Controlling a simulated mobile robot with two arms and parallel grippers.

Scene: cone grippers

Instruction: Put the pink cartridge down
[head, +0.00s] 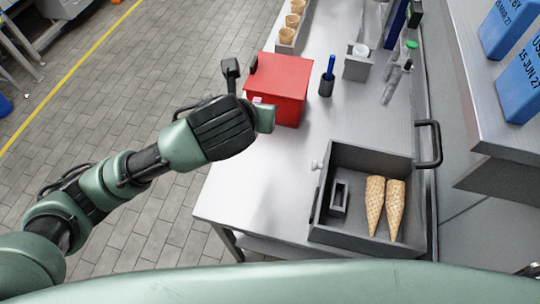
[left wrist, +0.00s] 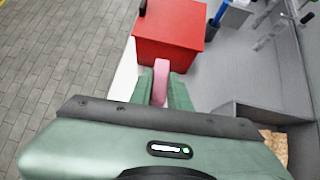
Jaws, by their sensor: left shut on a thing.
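My left gripper (left wrist: 162,88) is shut on the pink cartridge (left wrist: 160,72), which stands out between the two green fingers in the left wrist view. In the head view the left gripper (head: 264,116) is at the near left side of a red box (head: 283,84), and only a small bit of the pink cartridge (head: 257,99) shows past the hand. The red box also shows just beyond the cartridge in the left wrist view (left wrist: 170,38). I cannot tell whether the cartridge touches the box or the table. My right gripper is not in view.
A grey tray (head: 330,225) with a black handle holds two waffle cones (head: 385,208) and a small dark holder (head: 339,198). A dark cup with a blue pen (head: 326,86) stands right of the box. The steel table (head: 245,195) is bare at its near left.

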